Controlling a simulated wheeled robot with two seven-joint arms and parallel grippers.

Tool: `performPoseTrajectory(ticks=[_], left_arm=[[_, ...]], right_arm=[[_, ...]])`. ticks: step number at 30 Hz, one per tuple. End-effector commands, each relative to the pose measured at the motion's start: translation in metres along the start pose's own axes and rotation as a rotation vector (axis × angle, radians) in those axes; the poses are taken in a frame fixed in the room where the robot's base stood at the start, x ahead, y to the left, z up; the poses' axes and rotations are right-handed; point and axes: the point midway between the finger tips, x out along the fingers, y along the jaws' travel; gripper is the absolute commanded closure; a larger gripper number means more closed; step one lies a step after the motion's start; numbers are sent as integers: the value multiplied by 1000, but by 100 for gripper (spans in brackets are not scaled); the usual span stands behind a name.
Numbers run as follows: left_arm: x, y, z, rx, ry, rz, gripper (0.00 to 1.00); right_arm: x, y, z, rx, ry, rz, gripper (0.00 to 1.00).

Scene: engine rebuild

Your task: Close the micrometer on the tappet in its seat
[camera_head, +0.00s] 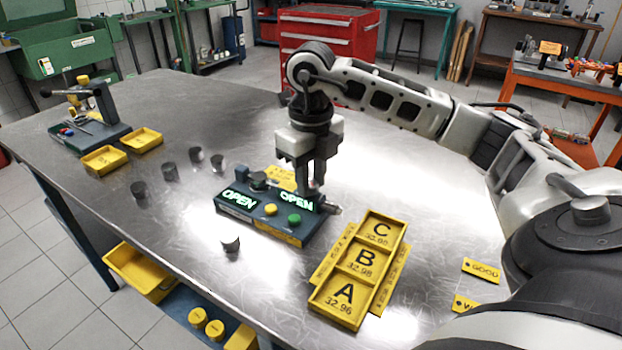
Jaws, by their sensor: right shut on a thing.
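The measuring station (268,222) is a dark box on the steel table with two lit displays that both read OPEN, plus a yellow and a green button. The micrometer (332,209) shows as a small metal cylinder at the station's right end. My right gripper (314,188) reaches down from above and is shut there, apparently on the micrometer; its fingertips partly hide it. A dark round piece (258,180), possibly the tappet in its seat, is at the back of the station; the contact is too small to tell. My left gripper is not in view.
Several loose dark tappets (170,172) stand left of the station, and one (231,243) stands in front. A yellow tray (366,264) marked C, B, A lies to the right, near a GOOD tag (482,270). A press-like fixture (92,118) and yellow bins stand far left.

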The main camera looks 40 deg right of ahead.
Motion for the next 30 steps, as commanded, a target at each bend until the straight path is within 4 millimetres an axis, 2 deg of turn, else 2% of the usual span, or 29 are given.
performPoseTrajectory(ticks=[15, 24, 30], left_arm=[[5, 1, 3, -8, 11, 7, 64], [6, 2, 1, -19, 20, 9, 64], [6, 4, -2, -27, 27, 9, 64]], right_arm=[[-2, -1, 1, -467, -6, -2, 97], [-2, -1, 1, -645, -8, -3, 97], [-2, -1, 1, -704, -8, -3, 97]])
